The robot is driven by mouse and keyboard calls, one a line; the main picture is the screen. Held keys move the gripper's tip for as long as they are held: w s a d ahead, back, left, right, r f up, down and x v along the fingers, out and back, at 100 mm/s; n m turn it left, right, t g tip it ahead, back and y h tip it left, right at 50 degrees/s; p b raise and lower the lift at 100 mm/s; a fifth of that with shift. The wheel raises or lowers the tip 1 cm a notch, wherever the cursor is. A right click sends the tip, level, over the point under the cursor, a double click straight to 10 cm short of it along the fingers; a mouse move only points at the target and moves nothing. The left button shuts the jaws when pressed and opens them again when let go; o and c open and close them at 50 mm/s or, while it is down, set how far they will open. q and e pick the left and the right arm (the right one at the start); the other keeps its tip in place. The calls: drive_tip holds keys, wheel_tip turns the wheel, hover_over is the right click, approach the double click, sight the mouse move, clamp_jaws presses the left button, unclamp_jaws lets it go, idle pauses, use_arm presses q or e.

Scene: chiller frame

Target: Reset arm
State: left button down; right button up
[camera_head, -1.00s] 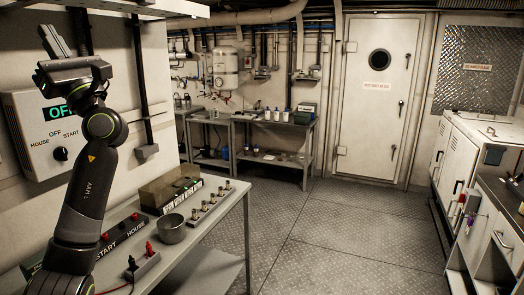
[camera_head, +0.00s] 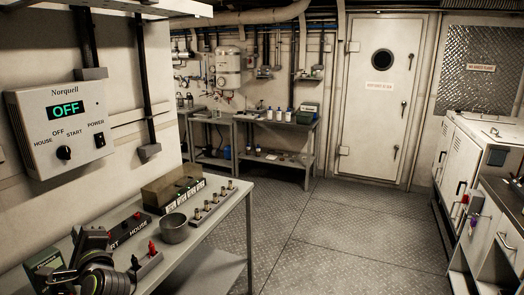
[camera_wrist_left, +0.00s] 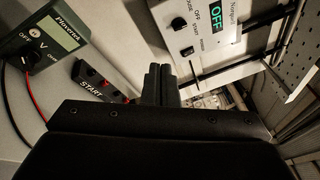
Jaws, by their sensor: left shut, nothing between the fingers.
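My left gripper shows in the left wrist view (camera_wrist_left: 161,75), its two dark fingers side by side, shut with nothing between them. In the head view my left arm is folded low in the bottom left corner, over the near end of the bench (camera_head: 215,225). The gripper is partly cut off there. The wall control box (camera_head: 60,125) with a green OFF display, a knob and a power switch is in full view, clear of the arm. It also shows in the left wrist view (camera_wrist_left: 205,35). My right gripper is not in view.
A meter with red and black leads (camera_wrist_left: 42,42) is beside the gripper. The floor (camera_head: 320,240) is clear.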

use_arm(q)
drive_tip(key=s+d+f+n+g+h, duration=0.2)
drive_tip(key=s+f+n+h, duration=0.1)
drive_tip(key=s+f, duration=0.5)
drive_tip(key=s+d+f+n+g+h, duration=0.15)
drive_tip(key=s+f+n+h, duration=0.35)
drive_tip(key=f, duration=0.6)
drive_tip(key=s+d+f+n+g+h, duration=0.1)
drive_tip(key=s+d+f+n+g, duration=0.15)
drive_tip(key=s, duration=0.45)
drive_tip(key=s+d+f+n+g+h, duration=0.1)
drive_tip(key=s+d+f+n+h, duration=0.15)
drive_tip(key=s, duration=0.45)
drive_tip(key=s+d+f+n+g, duration=0.2)
drive_tip(key=s+d+f, duration=0.15)
drive_tip(key=s, duration=0.45)
wheel_tip(320, 180, down, 26)
drive_tip(key=a+g, duration=0.1)
drive_tip(key=a, duration=0.1)
drive_tip(key=s+d+f+g+h, duration=0.1)
drive_tip(key=s+f, duration=1.3)
drive_tip(key=f, duration=0.1)
drive_tip(key=shift+s+d, duration=0.3)
drive_tip(key=shift+s, duration=0.05)
